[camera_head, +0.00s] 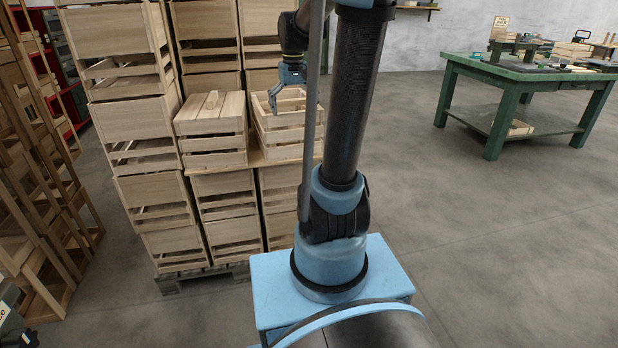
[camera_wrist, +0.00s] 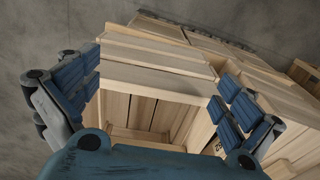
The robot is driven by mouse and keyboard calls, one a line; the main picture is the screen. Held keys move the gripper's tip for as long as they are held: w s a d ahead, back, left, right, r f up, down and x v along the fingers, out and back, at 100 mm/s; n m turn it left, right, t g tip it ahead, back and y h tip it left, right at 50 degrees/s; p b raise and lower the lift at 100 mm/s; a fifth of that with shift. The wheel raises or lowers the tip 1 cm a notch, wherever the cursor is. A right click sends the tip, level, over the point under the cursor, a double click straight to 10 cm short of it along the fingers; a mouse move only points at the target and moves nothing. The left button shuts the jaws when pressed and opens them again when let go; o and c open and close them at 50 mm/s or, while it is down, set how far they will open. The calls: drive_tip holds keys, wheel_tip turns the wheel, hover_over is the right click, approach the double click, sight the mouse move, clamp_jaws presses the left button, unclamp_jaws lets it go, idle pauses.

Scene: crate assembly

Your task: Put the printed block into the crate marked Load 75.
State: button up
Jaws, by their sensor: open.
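My gripper (camera_head: 283,92) is over the open-topped wooden crate (camera_head: 285,136) at the right of the stack's front row. In the wrist view my gripper (camera_wrist: 163,86) is wide open, with nothing between its blue pads. The slatted walls and part of the inside of an open crate (camera_wrist: 160,78) show between and beyond the fingers. A dark printed mark (camera_wrist: 217,147) shows on wood by the right finger, too small to read. I cannot make out the printed block or the words Load 75 in either view.
A plank-topped crate (camera_head: 211,132) with a small wooden piece (camera_head: 211,100) on it stands left of the open crate. Taller crate stacks (camera_head: 125,120) rise behind and left. A green workbench (camera_head: 530,75) stands far right. The floor between is clear.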

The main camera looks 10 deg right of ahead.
drive_tip(key=s+f+t, duration=0.1)
drive_tip(key=s+f, duration=0.6)
drive_tip(key=s, duration=0.5)
drive_tip(key=s+f, duration=0.7)
drive_tip(key=s, duration=0.5)
drive_tip(key=shift+s+t, duration=0.2)
drive_tip(key=shift+t, duration=0.2)
drive_tip(key=shift+f, duration=0.1)
drive_tip(key=shift+w+f, duration=0.2)
drive_tip(key=shift+w, duration=0.25)
